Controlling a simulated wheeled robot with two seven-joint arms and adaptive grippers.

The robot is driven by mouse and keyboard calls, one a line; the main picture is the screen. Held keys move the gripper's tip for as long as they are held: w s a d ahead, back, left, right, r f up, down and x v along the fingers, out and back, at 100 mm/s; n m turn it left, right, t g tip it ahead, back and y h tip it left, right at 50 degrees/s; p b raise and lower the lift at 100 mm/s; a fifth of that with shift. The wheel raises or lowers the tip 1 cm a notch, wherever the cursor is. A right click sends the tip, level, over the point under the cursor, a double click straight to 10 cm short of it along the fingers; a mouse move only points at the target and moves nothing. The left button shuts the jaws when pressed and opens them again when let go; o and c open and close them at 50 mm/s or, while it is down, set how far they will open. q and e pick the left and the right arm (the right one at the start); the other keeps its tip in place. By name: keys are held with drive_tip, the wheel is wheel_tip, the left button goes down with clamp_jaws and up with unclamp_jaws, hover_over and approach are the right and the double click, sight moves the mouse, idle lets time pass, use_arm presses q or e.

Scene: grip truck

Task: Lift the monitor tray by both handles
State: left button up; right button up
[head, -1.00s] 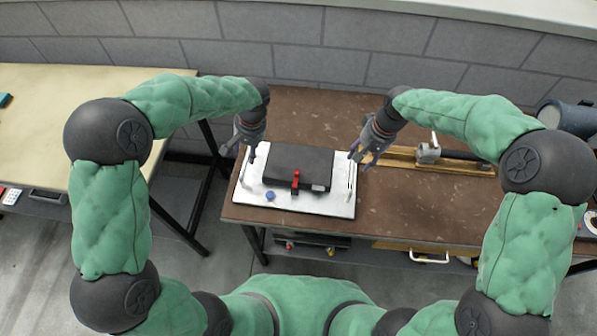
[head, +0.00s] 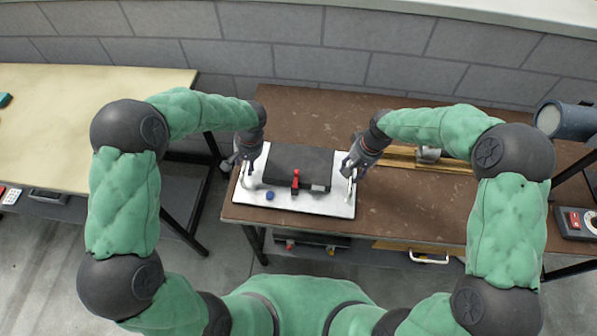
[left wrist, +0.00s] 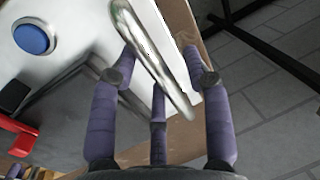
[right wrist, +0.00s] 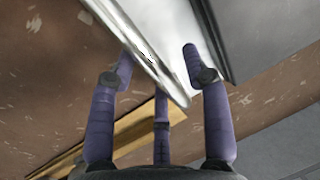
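The monitor tray (head: 312,205) is a white plate lying flat on the brown bench. On it are a dark box (head: 300,162), a red upright part (head: 295,180) and a blue round knob (head: 270,196). My left gripper (head: 243,172) is at the tray's left end. In the left wrist view the metal left handle (left wrist: 150,58) runs between its spread fingers. My right gripper (head: 348,172) is at the right end, and the right handle (right wrist: 140,52) passes between its spread fingers. Both look open; contact with the handles is unclear.
The brown bench (head: 420,210) has free room right of the tray. A wooden rail with a metal fitting (head: 428,154) lies behind on the right. A pale table (head: 80,120) stands left across a gap. A grey block wall is behind.

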use_arm(q)
clamp_jaws()
use_arm(e)
clamp_jaws()
use_arm(q)
drive_tip(key=shift+w+r, duration=0.1)
drive_tip(key=shift+r, duration=0.1)
use_arm(e)
drive_tip(key=shift+w+r, duration=0.1)
drive_tip(key=shift+r, duration=0.05)
